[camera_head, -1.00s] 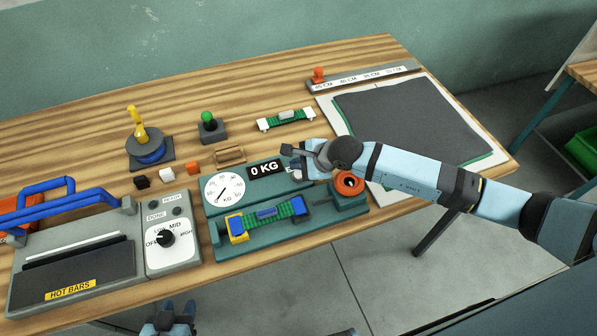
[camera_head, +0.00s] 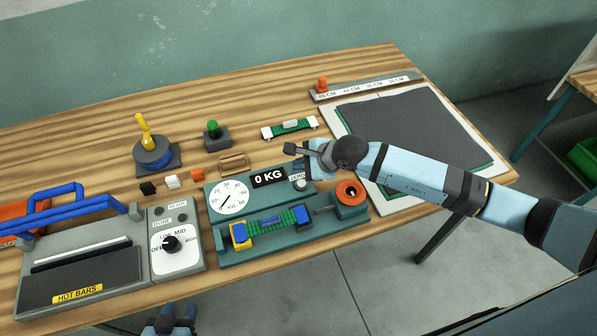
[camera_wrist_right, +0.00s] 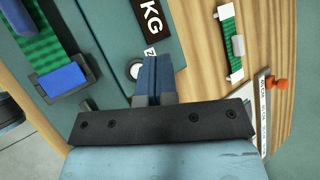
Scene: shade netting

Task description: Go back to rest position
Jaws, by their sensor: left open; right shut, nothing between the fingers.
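My right arm comes in from the right in the head view. My right gripper (camera_head: 291,149) is over the back right of the green scale (camera_head: 250,208), with empty fingers closed together. In the right wrist view its blue fingers (camera_wrist_right: 152,78) are side by side, pointing down by the round white zero button (camera_wrist_right: 136,70), apparently above it. The zero button also shows in the head view (camera_head: 300,184), below the gripper. My left gripper (camera_head: 176,316) is low at the bottom edge of the head view, in front of the table, its fingers apart and empty.
The hot-bar sealer (camera_head: 188,255) stands left of the scale. A green strap (camera_head: 287,220) in blue and yellow clamps lies across the scale's front.

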